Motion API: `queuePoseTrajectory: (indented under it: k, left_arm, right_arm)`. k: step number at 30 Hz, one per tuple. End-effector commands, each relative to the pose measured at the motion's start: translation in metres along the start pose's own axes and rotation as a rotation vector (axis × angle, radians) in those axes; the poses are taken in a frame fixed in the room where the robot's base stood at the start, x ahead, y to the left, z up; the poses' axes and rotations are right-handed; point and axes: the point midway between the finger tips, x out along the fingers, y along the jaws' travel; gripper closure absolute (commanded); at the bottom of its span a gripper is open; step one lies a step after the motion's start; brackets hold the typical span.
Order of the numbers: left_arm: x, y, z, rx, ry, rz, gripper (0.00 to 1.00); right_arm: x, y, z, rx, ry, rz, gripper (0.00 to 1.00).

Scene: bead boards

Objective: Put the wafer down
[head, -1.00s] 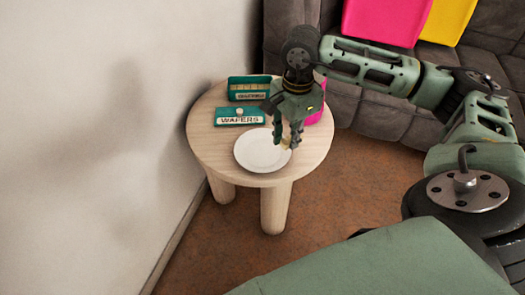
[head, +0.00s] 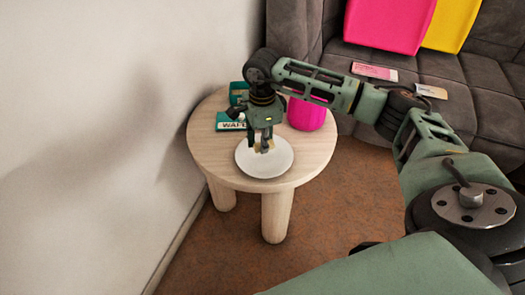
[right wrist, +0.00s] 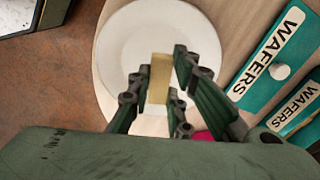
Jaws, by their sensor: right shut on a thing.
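The wafer (right wrist: 159,76) is a tan block between the fingers of my right gripper (right wrist: 160,95) in the right wrist view. My right gripper (head: 265,149) is shut on it, over the white plate (head: 252,167) in the head view. The plate (right wrist: 150,25) also shows behind the wafer in the right wrist view. I cannot tell whether the wafer touches the plate. The teal wafers box (head: 229,124) and its lid are partly hidden behind my right arm; two labelled teal parts (right wrist: 268,77) show in the right wrist view. My left gripper is out of view.
The round wooden table (head: 208,150) holds these things. A pink container (head: 308,114) stands at its back right. A grey sofa (head: 480,75) with pink and yellow cushions and two small flat items is behind. The table's front right is clear.

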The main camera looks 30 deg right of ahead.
Motion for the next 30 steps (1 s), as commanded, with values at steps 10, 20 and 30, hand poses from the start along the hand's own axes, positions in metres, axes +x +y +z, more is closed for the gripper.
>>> queuePoseTrajectory:
  k: [10,20,30]
  left_arm:
    - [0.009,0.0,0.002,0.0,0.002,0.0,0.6]
    - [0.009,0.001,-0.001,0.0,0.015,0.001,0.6]
    - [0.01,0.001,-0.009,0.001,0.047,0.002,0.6]
  right_arm:
    - [0.039,0.001,0.0,-0.002,0.001,0.001,0.91]
    - [0.04,0.001,-0.001,-0.001,0.0,0.001,0.91]
    - [0.041,0.001,-0.001,-0.001,0.001,0.001,0.7]
